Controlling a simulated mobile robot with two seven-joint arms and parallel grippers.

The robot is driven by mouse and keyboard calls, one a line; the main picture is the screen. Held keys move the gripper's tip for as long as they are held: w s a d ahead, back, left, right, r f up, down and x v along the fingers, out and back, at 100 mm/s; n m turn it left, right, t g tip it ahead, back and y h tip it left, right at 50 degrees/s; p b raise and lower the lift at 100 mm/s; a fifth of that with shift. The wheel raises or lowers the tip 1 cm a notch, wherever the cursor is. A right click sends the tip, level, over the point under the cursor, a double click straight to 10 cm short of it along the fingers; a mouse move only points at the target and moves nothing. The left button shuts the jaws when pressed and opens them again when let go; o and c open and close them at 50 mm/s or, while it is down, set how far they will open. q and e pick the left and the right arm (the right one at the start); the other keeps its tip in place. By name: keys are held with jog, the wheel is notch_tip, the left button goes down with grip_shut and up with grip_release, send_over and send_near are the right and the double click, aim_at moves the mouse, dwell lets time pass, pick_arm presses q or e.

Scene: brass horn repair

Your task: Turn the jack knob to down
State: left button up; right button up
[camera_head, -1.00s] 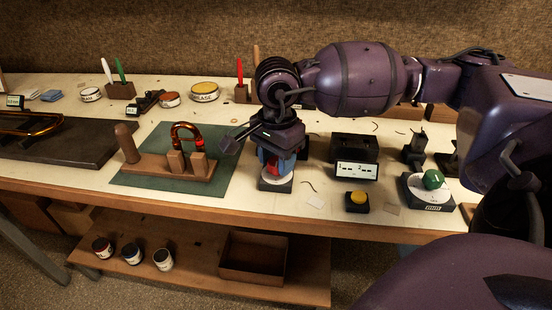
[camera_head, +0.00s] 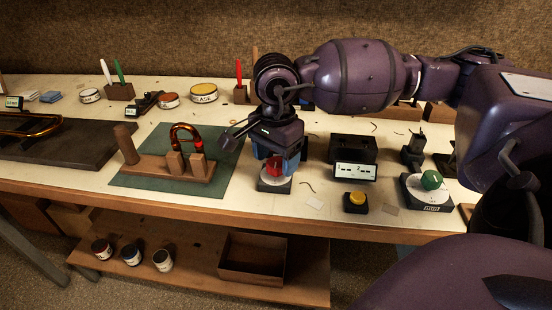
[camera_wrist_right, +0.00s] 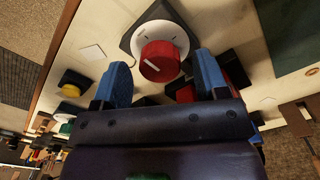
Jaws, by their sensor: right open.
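A red knob (camera_head: 274,165) sits on a white round dial on a black base near the bench's front edge. In the right wrist view the red knob (camera_wrist_right: 160,61) carries a pale pointer mark toward the lower left. My right gripper (camera_head: 277,157) is open just above it. In the wrist view its blue fingers stand apart on either side of the knob's near end, with no visible grip. A green knob (camera_head: 431,180) on another white dial stands farther right. I cannot read which dial is the jack's. My left gripper is not in view.
A small black display box (camera_head: 355,171) and a yellow button (camera_head: 356,199) stand right of the red knob. A green mat (camera_head: 135,180) with a wooden stand and brass tube lies left. An open box (camera_head: 250,273) is on the lower shelf.

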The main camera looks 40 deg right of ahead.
aim_at(276, 162)
notch_tip(276, 162, up, 10)
jog(key=p, duration=0.1)
dwell(0.8)
